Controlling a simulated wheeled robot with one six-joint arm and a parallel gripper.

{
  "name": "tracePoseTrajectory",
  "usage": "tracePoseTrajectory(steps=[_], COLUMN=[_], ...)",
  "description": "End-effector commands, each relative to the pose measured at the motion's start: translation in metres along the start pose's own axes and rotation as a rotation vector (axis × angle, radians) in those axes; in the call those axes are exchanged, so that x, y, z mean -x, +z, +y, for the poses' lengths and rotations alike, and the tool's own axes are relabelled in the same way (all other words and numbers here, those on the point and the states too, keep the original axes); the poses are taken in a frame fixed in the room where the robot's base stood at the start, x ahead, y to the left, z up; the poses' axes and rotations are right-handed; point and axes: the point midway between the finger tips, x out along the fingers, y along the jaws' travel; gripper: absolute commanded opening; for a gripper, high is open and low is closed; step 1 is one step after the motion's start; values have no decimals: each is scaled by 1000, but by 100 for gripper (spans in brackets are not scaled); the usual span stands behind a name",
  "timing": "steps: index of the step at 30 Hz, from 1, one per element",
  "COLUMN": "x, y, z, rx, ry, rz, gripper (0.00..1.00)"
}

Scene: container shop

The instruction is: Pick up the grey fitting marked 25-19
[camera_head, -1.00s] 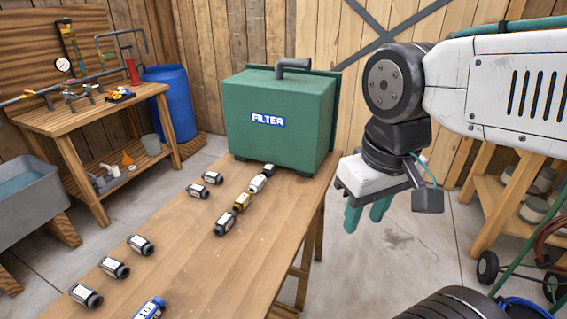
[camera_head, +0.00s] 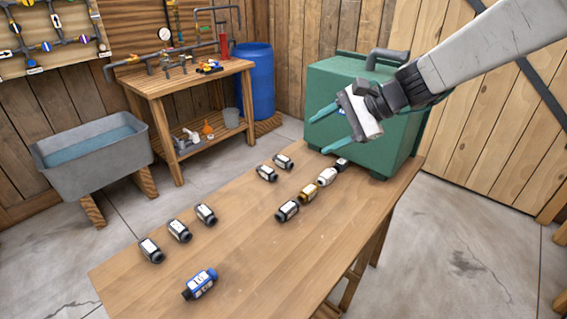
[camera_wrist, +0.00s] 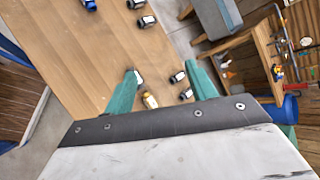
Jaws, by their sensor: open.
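Several dark grey fittings with white labels lie on the wooden table. The labels are too small to read, so I cannot tell which is marked 25-19. In the head view, three lie in a row at the left: one nearest (camera_head: 151,250), one in the middle (camera_head: 180,230) and one behind (camera_head: 205,213). Two more lie farther back, one nearer (camera_head: 266,173) and one beyond it (camera_head: 283,161). Another dark fitting (camera_head: 288,210) lies at the front of a mixed row. My gripper (camera_head: 318,128) is open and empty, well above the table's far part; its teal fingers also show in the wrist view (camera_wrist: 162,67).
The mixed row also has a gold fitting (camera_head: 309,193), a white one (camera_head: 327,176) and a dark one (camera_head: 342,164) close to the green filter box (camera_head: 390,140). A blue fitting (camera_head: 199,284) lies near the front. The table's right front (camera_head: 265,260) is clear.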

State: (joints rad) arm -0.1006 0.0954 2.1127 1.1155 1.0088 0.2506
Motion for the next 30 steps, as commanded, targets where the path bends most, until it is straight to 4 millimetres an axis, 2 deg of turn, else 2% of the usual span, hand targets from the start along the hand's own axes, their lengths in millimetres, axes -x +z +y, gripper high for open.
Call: tracePoseTrajectory(steps=[1, 4, 9, 15, 18, 22, 30], x=[-22, -59, -128, -200, -224, -241, -266], y=[-21, -60, -136, -221, -250, -270, -282], z=[-13, -39, -61, -53, -44, -35, -43], rx=[-90, -268, -586, -923, -1037, -1121, -1148], ry=[-43, -144, -298, -444, -494, -530, -544], rz=[-18, -41, -63, -61, -55, -48, -46], gripper=[56, 56, 56, 56, 56, 56, 56])
